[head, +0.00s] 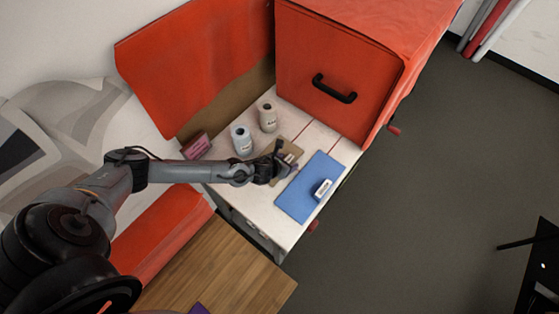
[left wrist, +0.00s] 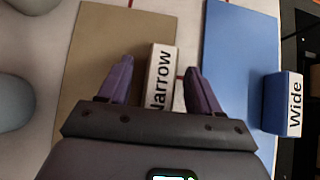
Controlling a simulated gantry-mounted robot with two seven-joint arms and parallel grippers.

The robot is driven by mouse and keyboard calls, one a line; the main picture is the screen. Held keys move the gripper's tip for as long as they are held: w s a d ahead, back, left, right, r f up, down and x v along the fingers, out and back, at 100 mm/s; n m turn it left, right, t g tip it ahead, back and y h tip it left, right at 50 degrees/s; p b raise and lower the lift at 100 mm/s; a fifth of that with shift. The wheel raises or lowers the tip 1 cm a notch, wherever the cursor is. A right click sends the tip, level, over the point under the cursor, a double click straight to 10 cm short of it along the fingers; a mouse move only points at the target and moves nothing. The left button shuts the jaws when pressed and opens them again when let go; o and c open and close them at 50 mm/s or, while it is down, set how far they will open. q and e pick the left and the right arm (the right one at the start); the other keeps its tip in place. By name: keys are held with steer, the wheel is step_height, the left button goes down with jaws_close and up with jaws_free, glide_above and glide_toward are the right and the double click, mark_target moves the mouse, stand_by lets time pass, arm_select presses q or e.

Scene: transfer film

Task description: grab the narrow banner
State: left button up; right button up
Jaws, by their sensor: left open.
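The narrow banner is a small cream block with "Narrow" in black letters; in the left wrist view (left wrist: 161,70) it stands at the edge of a tan sheet (left wrist: 100,40). In the head view the banner (head: 289,158) is partly hidden by my left gripper (head: 285,162). The left gripper is open, and in the left wrist view its two purple fingers (left wrist: 160,80) lie on either side of the banner, with visible gaps. I cannot tell how far above the surface they are. My right gripper is not in view.
A blue sheet (head: 299,197) with a "Wide" banner (head: 323,188) lies to the right. A pale blue bottle (head: 242,140) and a beige bottle (head: 267,117) stand behind. A pink block (head: 197,146) is at left. A red cabinet (head: 335,75) with a black handle bounds the back.

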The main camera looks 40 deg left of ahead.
arm_select(q)
steer(key=c, duration=1.1)
steer(key=shift+r, duration=0.2)
